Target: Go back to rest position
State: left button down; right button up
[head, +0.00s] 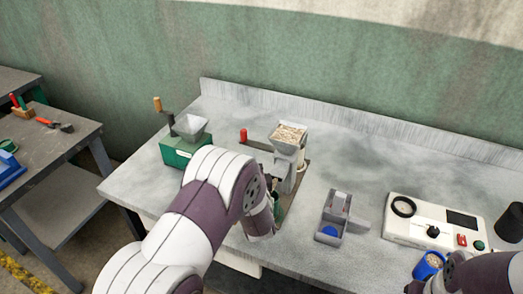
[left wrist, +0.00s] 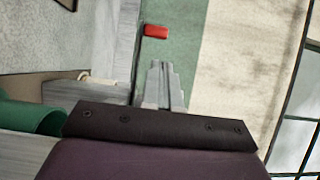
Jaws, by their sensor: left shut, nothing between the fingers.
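My left arm (head: 225,190) reaches in over the front of the grey bench. Its gripper is mostly hidden behind the arm in the head view, near the grain mill with the hopper. In the left wrist view my left gripper (left wrist: 160,86) has its fingers together, with nothing seen between them. A red handle (left wrist: 156,31) is just beyond the fingertips there, apart from them in the picture.
A side table (head: 60,150) stands left.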

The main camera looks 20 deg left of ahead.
pick_arm(q)
jog(key=d+n+h, duration=0.1)
jog(key=d+n+g+h, duration=0.2)
jog(key=h, duration=0.1)
jog(key=shift+s+d, duration=0.3)
jog(key=s+d+f+n+g+h, duration=0.1)
jog(key=s+n+g, duration=0.3)
jog(key=s, duration=0.8)
jog(key=s+d+f+n+g+h, duration=0.2)
jog(key=s+n+g, duration=0.3)
jog(key=s, duration=0.8)
jog(key=d+g+h, duration=0.1)
jog(key=g, duration=0.2)
jog(key=shift+s+d+g, duration=0.2)
jog(key=shift+d+g, duration=0.1)
